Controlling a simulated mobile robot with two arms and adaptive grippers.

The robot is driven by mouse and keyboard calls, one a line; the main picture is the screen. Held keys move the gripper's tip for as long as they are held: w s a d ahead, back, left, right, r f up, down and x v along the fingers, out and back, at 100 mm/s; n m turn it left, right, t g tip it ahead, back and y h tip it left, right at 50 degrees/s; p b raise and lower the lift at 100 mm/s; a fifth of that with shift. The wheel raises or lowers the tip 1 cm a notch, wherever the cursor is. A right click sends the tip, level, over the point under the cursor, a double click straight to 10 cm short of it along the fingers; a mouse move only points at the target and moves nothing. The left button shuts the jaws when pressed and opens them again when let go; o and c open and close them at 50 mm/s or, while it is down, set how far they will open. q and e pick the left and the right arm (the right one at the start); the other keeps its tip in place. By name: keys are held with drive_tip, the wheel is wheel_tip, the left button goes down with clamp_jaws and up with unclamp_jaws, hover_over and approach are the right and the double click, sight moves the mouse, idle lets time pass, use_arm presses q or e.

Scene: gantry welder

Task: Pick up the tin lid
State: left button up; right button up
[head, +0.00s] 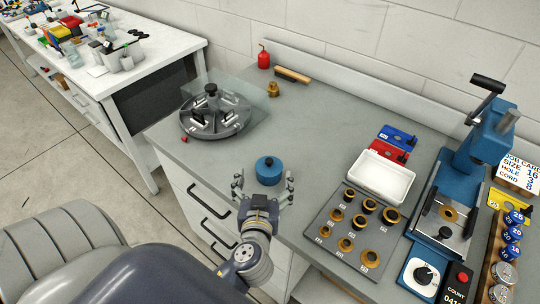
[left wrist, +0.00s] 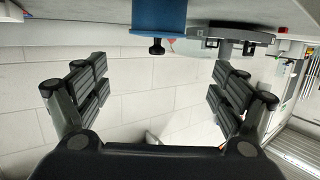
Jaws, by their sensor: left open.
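The blue round tin lid (head: 269,163) has a small dark knob and sits near the front edge of the grey bench. Any tin under it is hard to make out from above. My left gripper (head: 264,186) is open and empty, its fingers spread on the near side of the lid, which lies just ahead between them. In the left wrist view, which is upside down, the blue body (left wrist: 158,16) and its knob show at the top centre. The open fingers (left wrist: 160,80) stand to either side, with nothing gripped. My right gripper is out of view.
A round divided tray (head: 212,128) with a clear cover stands left of the lid. A grey board of brass rings (head: 325,232), a white tray (head: 382,178) and a blue press (head: 480,145) stand to the right.

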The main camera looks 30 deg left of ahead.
sight(269, 163)
use_arm(q)
drive_tip(key=p+x, duration=0.1)
drive_tip(key=x, duration=0.2)
drive_tip(key=shift+w+a+r, duration=0.1)
drive_tip(key=shift+w+r, duration=0.05)
drive_tip(key=shift+w+a, duration=0.15)
drive_tip(key=shift+w, duration=0.1)
drive_tip(key=x, duration=0.1)
drive_tip(key=p+x, duration=0.2)
drive_tip(key=x, duration=0.1)
drive_tip(key=shift+w+d+f, duration=0.1)
drive_tip(key=shift+d+f, duration=0.15)
drive_tip(key=shift+f, duration=0.05)
drive_tip(key=shift+w+a+f, duration=0.15)
drive_tip(key=shift+w, duration=0.1)
drive_tip(key=shift+w+a+f, duration=0.1)
drive_tip(key=shift+w+f, duration=0.05)
drive_tip(key=shift+c, duration=1.1)
drive_tip(key=c, duration=0.8)
drive_tip(key=shift+o, duration=0.2)
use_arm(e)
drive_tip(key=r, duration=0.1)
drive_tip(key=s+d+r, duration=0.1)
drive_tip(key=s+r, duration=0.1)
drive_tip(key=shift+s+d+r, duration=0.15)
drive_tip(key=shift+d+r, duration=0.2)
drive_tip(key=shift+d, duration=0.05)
